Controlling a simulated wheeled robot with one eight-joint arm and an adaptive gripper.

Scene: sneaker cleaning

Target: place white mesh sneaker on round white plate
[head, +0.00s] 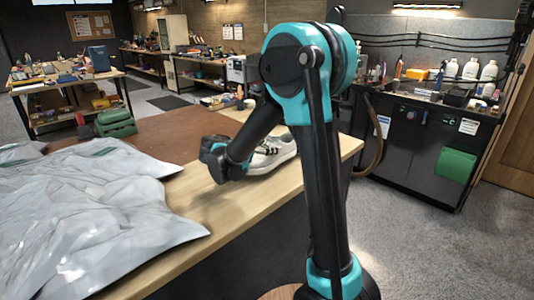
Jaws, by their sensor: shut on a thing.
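The white mesh sneaker (271,153), white with dark stripes, is at the wooden tabletop, just right of my wrist (226,160). Its left part is hidden behind my arm. My gripper is shut on the sneaker, but its fingers are mostly hidden behind my wrist and forearm. I cannot tell whether the sole touches the table or is slightly above it. The round white plate does not show in this view.
A crumpled grey-white plastic sheet (90,215) covers the table's left part. A brown mat (160,140) lies behind it, with a green case (115,122) at its far left. Bare wood (225,205) shows along the front edge. A bench with bottles (470,70) stands at the right.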

